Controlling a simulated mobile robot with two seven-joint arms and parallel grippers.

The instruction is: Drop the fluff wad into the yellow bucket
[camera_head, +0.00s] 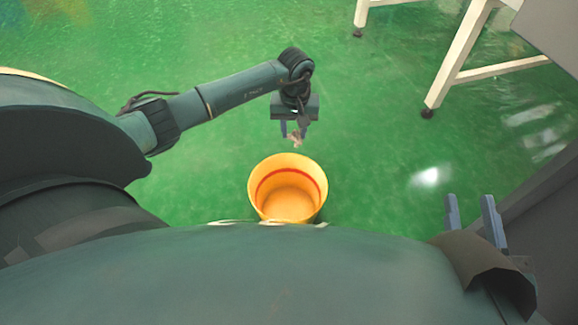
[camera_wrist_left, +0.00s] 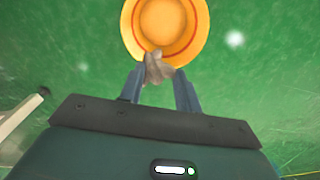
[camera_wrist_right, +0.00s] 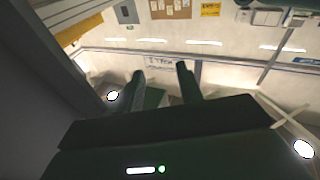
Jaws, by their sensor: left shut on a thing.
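The yellow bucket (camera_head: 262,212) stands upright on the green floor in front of me, its open top up, with a red ring inside; it looks empty. My left gripper (camera_head: 295,134) is just beyond the bucket's far rim in the head view. It is shut on the fluff wad (camera_head: 296,140), a small pinkish-grey clump at the fingertips. In the left wrist view the wad (camera_wrist_left: 157,68) sits between the fingertips and overlaps the edge of the bucket (camera_wrist_left: 203,22). My right gripper (camera_head: 470,212) is at the lower right, its fingers apart with nothing between them.
A white-legged frame (camera_head: 455,70) stands on the floor at the upper right. A grey panel (camera_head: 548,205) rises at the right, close to my right gripper. The green floor around the bucket is clear. The right wrist view shows a wall with a notice board (camera_wrist_right: 170,8).

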